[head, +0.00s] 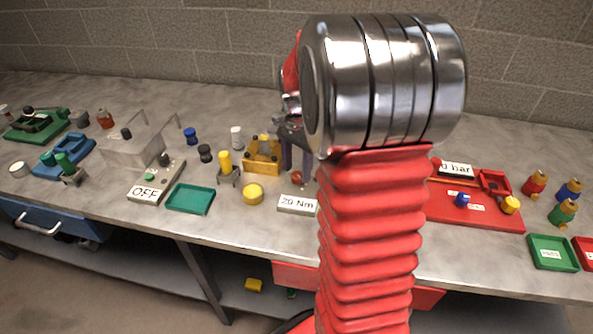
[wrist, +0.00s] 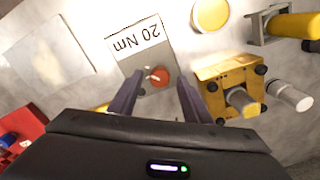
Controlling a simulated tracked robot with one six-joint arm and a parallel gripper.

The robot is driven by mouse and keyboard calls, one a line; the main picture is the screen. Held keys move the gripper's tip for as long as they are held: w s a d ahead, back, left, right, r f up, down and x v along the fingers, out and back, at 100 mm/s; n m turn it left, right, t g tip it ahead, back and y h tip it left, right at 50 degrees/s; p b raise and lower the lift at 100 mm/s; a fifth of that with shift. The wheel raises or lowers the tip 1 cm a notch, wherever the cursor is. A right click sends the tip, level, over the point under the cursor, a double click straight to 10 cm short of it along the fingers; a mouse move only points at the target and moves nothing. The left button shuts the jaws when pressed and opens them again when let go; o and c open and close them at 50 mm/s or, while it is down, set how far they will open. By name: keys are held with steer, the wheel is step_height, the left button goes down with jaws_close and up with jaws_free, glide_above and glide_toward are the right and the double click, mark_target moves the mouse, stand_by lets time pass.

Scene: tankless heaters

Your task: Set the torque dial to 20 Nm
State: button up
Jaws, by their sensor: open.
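The torque dial is a small round red knob (wrist: 158,76) on a grey block, with a white label reading "20 Nm" (wrist: 135,38) beside it. In the head view the knob (head: 296,177) shows just below my fingers, and the label (head: 298,204) faces the front. My gripper (wrist: 158,98) is open and empty, pointing down, one finger to each side of the knob's line. The knob shows between and slightly beyond the fingertips; whether they are level with it or above it, I cannot tell. My arm hides the bench behind it.
A yellow valve-like block (wrist: 228,88) stands close to the right finger in the wrist view. A yellow round cap (head: 253,194) and a teal tray (head: 190,199) lie left of the dial. A red tray (head: 470,213) is to the right. The grey bench holds several other parts.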

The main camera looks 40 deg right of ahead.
mark_target(297, 173)
step_height(297, 173, up, 12)
steer(key=shift+r, duration=0.2)
stand_by(0.8)
steer(key=s+a+n+t, duration=0.2)
steer(key=s+a+n, duration=0.5)
steer(key=a, duration=0.4)
steer(key=s+a+n+t, duration=0.3)
steer(key=s+a+n, duration=0.5)
steer(key=a, duration=0.3)
steer(key=shift+s+a+f+n+t, duration=0.25)
steer(key=shift+s+a+n+t, duration=0.05)
steer(key=shift+a+n, duration=0.1)
steer(key=shift+d, duration=0.1)
stand_by(0.9)
